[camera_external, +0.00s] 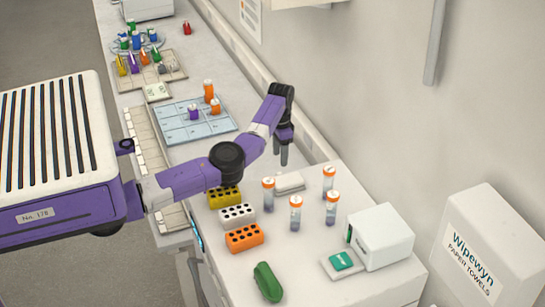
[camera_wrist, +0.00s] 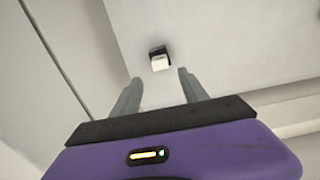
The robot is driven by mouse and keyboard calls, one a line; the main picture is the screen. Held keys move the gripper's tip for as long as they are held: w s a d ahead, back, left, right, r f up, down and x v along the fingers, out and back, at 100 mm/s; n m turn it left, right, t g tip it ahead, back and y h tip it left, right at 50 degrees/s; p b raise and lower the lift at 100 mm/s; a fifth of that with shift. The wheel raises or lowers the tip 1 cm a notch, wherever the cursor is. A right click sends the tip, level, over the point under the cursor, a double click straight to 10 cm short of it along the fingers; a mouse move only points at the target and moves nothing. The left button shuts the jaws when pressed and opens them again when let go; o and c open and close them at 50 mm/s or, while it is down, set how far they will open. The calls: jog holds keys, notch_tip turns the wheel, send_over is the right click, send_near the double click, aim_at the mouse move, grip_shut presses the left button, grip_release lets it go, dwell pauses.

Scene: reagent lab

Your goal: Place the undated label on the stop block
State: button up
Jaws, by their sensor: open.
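My gripper (camera_external: 284,158) points down over the far side of the counter in the external view. In the wrist view its two grey fingers (camera_wrist: 160,84) are spread apart with nothing between them. A small white piece with a dark edge (camera_wrist: 159,60) lies beyond the fingertips on a pale surface. I cannot tell what it is. I cannot tell for sure which thing is the undated label or the stop block. A low pale block (camera_external: 290,182) lies just below my gripper in the external view. A small green piece (camera_external: 342,260) rests on a white pad.
Yellow (camera_external: 225,196), white (camera_external: 238,215) and orange (camera_external: 244,237) holed racks stand at the left edge. Several orange-capped vials (camera_external: 295,213) stand upright beside them. A white box (camera_external: 380,237) and a green object (camera_external: 267,282) are nearer. A blue gridded mat (camera_external: 180,130) lies farther back.

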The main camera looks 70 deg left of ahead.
notch_tip(320, 180, up, 2)
jog(key=shift+r, duration=0.1)
jog(key=shift+a, duration=0.1)
